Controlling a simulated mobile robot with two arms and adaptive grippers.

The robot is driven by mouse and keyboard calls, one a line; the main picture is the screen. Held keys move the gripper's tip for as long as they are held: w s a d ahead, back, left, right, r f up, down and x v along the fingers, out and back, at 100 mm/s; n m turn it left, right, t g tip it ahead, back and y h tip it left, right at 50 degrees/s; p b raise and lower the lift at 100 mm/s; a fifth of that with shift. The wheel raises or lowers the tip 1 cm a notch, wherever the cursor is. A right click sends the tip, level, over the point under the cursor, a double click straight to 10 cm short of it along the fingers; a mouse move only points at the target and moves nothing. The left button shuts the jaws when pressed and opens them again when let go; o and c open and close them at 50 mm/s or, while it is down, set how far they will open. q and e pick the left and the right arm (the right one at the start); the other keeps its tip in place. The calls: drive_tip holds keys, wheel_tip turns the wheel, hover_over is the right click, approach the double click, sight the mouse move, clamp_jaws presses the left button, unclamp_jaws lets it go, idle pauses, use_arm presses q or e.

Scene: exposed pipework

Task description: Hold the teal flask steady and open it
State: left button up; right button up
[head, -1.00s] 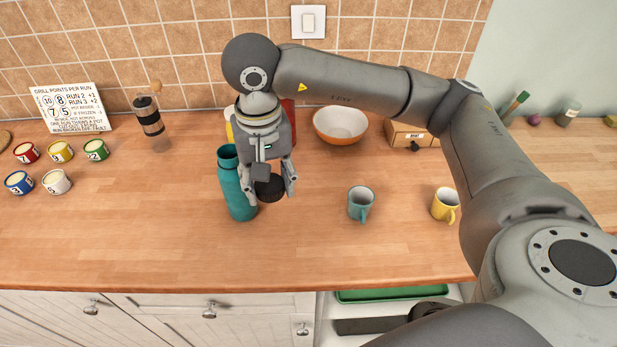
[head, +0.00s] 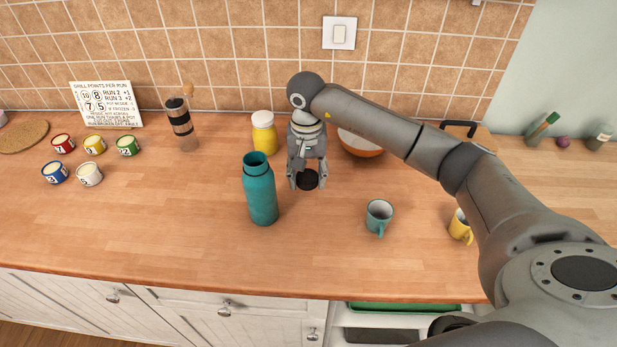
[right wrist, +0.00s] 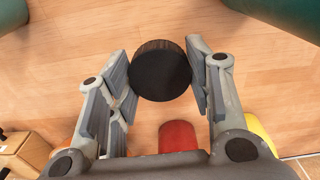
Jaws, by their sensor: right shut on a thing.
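The teal flask (head: 260,190) stands upright on the wooden counter, its neck open with no lid on it. My right gripper (head: 307,183) is to the right of the flask and apart from it. It is shut on the round black lid (head: 308,180), held above the counter. In the right wrist view the lid (right wrist: 160,70) sits between the two fingers, and part of the flask (right wrist: 285,15) shows at the top right. My left gripper is not in view, and nothing holds the flask.
A teal mug (head: 379,217) and a yellow mug (head: 460,226) stand to the right. A yellow jar (head: 264,133) and an orange bowl (head: 362,149) stand behind. Several small coloured pots (head: 90,173) and a glass press (head: 181,125) are left. The counter in front of the flask is clear.

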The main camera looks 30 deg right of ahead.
sight(308, 184)
drive_tip(key=shift+w+d+f, duration=0.4)
drive_tip(key=shift+w+f, duration=0.15)
drive_tip(key=shift+f, duration=0.2)
drive_tip(key=shift+f+p, duration=0.3)
drive_tip(key=shift+p, duration=0.2)
wheel_tip(308, 184, down, 2)
drive_tip(key=shift+f+p, duration=0.1)
drive_tip(key=shift+p, duration=0.6)
drive_tip(key=shift+f, duration=0.35)
drive_tip(key=o, duration=1.1)
drive_tip(key=shift+b, duration=0.3)
drive_tip(key=shift+o, duration=0.2)
